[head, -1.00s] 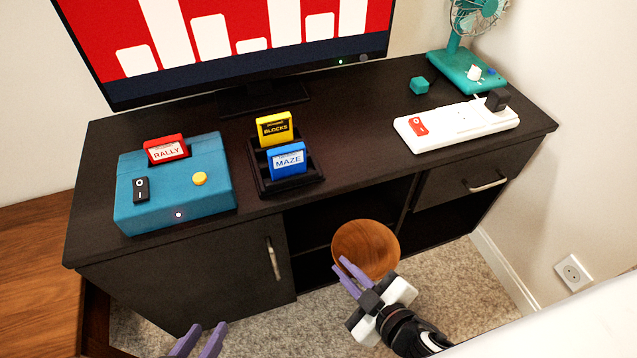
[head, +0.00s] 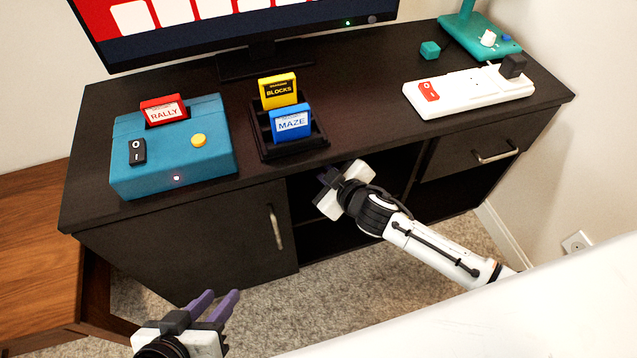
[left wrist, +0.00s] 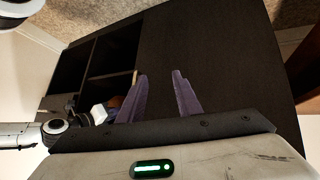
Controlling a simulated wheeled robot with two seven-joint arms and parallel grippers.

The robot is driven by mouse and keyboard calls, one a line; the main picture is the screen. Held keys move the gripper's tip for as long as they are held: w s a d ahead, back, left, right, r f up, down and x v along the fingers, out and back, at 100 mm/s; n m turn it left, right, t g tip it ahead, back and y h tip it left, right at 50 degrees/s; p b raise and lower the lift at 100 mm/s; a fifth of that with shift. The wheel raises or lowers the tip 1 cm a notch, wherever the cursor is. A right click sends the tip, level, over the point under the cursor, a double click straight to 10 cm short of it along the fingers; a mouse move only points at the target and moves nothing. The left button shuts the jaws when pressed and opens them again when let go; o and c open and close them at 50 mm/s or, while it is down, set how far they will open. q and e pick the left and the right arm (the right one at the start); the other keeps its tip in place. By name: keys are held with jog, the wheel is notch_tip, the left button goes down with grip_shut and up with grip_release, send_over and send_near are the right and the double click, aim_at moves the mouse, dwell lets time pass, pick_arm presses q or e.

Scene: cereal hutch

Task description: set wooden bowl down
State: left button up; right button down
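The wooden bowl is hidden in the head view. In the left wrist view a small brown patch of the bowl (left wrist: 116,102) shows between my right gripper and a purple finger of my left one. My right gripper (head: 327,178) reaches into the open middle compartment of the dark cabinet (head: 180,240); its fingertips are hidden, so I cannot tell whether it holds the bowl. My left gripper (head: 217,304) is open and empty, in front of the cabinet's left door; its parted purple fingers also show in the left wrist view (left wrist: 160,82).
On the cabinet top stand a blue console (head: 180,155), a cartridge rack (head: 290,145), a white power strip (head: 470,93), a teal fan base (head: 475,40) and a screen (head: 240,25). The compartment's upper edge and side walls are close around my right gripper. Carpet is clear below.

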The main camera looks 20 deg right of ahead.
notch_tip(320, 180, down, 6)
jog(key=b, duration=0.2)
jog(key=shift+s+r+b, duration=0.1)
jog(key=shift+r+b, duration=0.05)
jog(key=shift+b, duration=0.25)
jog(key=shift+w, duration=0.2)
jog(key=c, duration=1.9)
grip_release()
pick_arm(q)
jog(key=shift+w+d+f+m+g+h, duration=0.15)
jog(key=shift+d+f+m+g+h, duration=0.05)
jog(key=shift+d, duration=0.3)
jog(key=shift+w+d+f+m+g+h, duration=0.1)
jog(key=shift+d+f+m+g+h, duration=0.1)
jog(key=shift+d, duration=0.3)
pick_arm(e)
jog(key=shift+o, duration=0.2)
jog(key=shift+s, duration=0.1)
